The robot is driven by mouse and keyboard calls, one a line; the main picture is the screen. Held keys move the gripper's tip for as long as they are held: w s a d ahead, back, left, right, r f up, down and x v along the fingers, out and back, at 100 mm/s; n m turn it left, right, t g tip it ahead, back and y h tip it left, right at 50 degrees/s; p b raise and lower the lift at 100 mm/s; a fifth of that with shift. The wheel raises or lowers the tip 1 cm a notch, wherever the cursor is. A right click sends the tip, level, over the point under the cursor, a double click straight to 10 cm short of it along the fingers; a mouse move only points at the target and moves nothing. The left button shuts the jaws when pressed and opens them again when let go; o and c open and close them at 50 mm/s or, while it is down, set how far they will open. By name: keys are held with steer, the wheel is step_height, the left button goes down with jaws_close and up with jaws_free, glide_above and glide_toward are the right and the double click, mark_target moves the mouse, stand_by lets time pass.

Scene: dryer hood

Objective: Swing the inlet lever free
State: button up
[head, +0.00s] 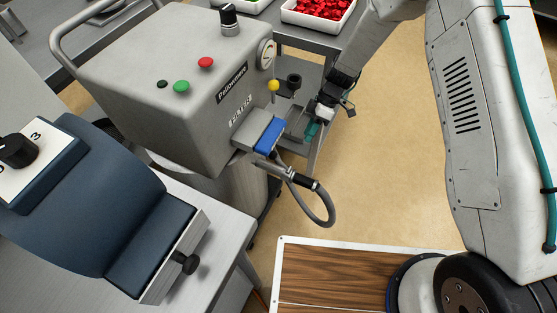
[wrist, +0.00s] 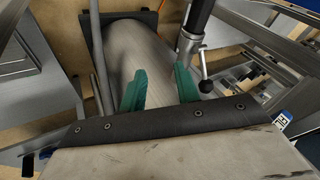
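My gripper (head: 312,128) hangs to the right of the grey filter machine (head: 150,75), its teal fingertips near the machine's blue-faced block (head: 269,136). In the wrist view the two teal fingers of my gripper (wrist: 160,88) stand apart, with nothing gripped between them. A short lever with a black ball end (wrist: 205,86) hangs from a metal pipe (wrist: 197,22), just right of the right finger and apart from it. I take it for the inlet lever. In the head view I cannot clearly make out this lever. A yellow ball knob (head: 273,85) sits at the machine's side.
A grey hose (head: 327,212) loops below the blue-faced block; a hose (wrist: 98,50) also shows left of the fingers. A pale cylinder (wrist: 133,50) lies beyond the fingers. A side table holds a tray of red pieces (head: 293,18). The floor (head: 385,180) is open to the right.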

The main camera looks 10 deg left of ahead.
mark_target(279, 160)
steer(key=s+a, duration=0.2)
steer(key=s, duration=0.1)
steer(key=s+a, duration=0.3)
steer(key=s+a+f, duration=0.1)
steer(key=s+a, duration=0.2)
steer(key=shift+s+a, duration=0.1)
steer(key=shift+s, duration=0.2)
steer(key=shift+s+a+f, duration=0.1)
steer(key=shift+s+f, duration=0.1)
steer(key=shift+f, duration=0.35)
steer(key=shift+x, duration=0.75)
jaws_close()
